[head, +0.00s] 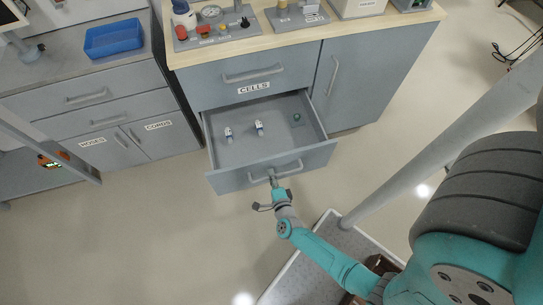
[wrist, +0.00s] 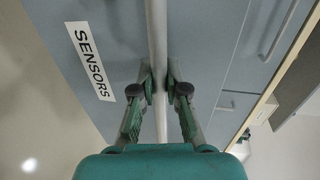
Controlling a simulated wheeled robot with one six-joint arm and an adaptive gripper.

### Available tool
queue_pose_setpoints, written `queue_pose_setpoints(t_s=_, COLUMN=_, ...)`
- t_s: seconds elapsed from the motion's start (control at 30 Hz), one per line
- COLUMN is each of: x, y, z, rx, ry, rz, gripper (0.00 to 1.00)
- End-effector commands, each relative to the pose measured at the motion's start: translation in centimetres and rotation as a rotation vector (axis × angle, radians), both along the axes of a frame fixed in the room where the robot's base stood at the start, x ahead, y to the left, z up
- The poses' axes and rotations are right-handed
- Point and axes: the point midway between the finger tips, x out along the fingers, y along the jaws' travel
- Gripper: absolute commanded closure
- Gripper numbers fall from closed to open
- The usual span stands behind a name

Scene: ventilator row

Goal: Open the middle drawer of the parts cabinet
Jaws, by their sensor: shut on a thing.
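The grey parts cabinet (head: 355,75) has a drawer (head: 231,182) standing well open below the drawer labelled CELLS. My gripper (head: 273,179) is at the bar handle (head: 291,167) on the open drawer's front. In the wrist view my gripper (wrist: 160,88) has its green fingers on either side of the handle bar (wrist: 158,30), shut on it. A SENSORS label (wrist: 91,61) is on the grey front beside the bar. The drawer below the open one, if any, is hidden in the head view.
Two small white-and-blue parts (head: 259,128) and a small green part (head: 297,118) are in the drawer. The upper CELLS drawer (head: 220,85) is shut. Devices stand on the wooden top (head: 300,38). A blue tray (head: 114,38) is on the left cabinet. Floor (head: 150,240) is clear at front left.

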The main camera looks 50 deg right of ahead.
Motion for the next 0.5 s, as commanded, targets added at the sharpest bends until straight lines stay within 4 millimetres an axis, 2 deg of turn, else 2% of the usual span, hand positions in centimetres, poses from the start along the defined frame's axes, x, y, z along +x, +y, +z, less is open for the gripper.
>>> queue_pose_setpoints(t_s=0.07, x=-0.02, y=0.03, z=-0.06, rx=0.001, ry=0.002, rz=0.001, gripper=1.00)
queue_pose_setpoints(t_s=0.1, x=-0.02, y=0.03, z=-0.06, rx=0.001, ry=0.002, rz=0.001, gripper=0.82)
queue_pose_setpoints(t_s=0.2, x=-0.01, y=0.03, z=-0.06, rx=0.001, ry=0.002, rz=0.001, gripper=0.61)
queue_pose_setpoints(t_s=0.5, x=-0.03, y=0.05, z=-0.02, rx=0.001, ry=0.001, rz=0.001, gripper=0.61)
